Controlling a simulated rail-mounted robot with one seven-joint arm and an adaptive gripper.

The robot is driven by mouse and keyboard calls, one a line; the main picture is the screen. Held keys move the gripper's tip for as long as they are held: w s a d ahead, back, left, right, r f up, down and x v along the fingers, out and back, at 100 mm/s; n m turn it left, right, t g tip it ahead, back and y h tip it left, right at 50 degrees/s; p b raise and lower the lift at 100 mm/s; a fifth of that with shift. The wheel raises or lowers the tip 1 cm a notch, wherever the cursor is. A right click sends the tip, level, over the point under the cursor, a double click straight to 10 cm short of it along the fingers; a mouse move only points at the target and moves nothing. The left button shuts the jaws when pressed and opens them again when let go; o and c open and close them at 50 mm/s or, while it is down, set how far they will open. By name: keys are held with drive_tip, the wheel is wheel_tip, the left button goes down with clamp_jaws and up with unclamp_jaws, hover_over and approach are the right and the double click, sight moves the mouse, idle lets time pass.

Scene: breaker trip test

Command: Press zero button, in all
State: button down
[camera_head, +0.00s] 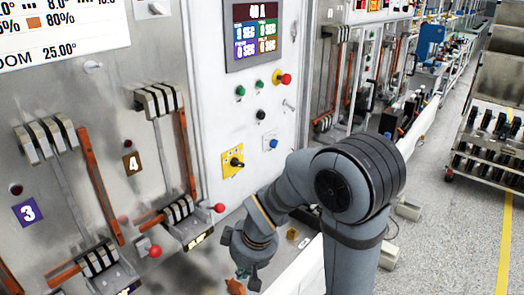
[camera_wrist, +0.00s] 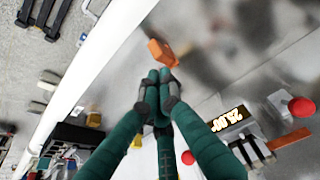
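A white control panel (camera_head: 255,125) in the head view bears a display (camera_head: 254,32) reading 40 A and several 0 SEC fields. Below are two green buttons (camera_head: 240,91), a red button (camera_head: 283,79) on yellow, a black button (camera_head: 260,114), a blue button (camera_head: 272,143) and a black switch on a yellow plate (camera_head: 232,170). No zero label is legible, so I cannot tell which is the zero button. My gripper (camera_head: 246,272) is low in front of the panel, below these controls. In the wrist view its green fingers (camera_wrist: 161,84) converge at the tips, seemingly empty.
An orange piece (camera_wrist: 160,52) lies just beyond the fingertips; contact is unclear. A metal rack (camera_head: 490,125) stands at right; the grey floor (camera_head: 440,230) has free room.

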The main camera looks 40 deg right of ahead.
sight(261, 85)
drive_tip(key=w+d+r+n+t+h+p, duration=0.15)
drive_tip(key=w+d+r+n+t, duration=0.25)
drive_tip(key=w+d+r, duration=0.5)
drive_tip(key=w+d+r+n+t+h, duration=0.35)
drive_tip(key=w+d+r, duration=0.3)
drive_tip(key=w, duration=0.45)
drive_tip(key=d+r+n+t+h+p, duration=0.1)
drive_tip(key=d+r+n+t+h, duration=0.4)
drive_tip(key=d+r, duration=1.1)
wheel_tip(261, 85, up, 3)
drive_tip(key=n+t, duration=0.1)
drive_tip(key=n, duration=0.1)
drive_tip(key=shift+w+d+f+n, duration=0.2)
drive_tip(key=shift+w+d+n, duration=0.05)
drive_tip(key=shift+w+n, duration=0.1)
drive_tip(key=w+a+p, duration=0.2)
drive_tip(key=w+p, duration=0.1)
drive_tip(key=w, duration=0.5)
drive_tip(key=shift+w+a, duration=0.15)
drive_tip(key=shift+w, duration=0.05)
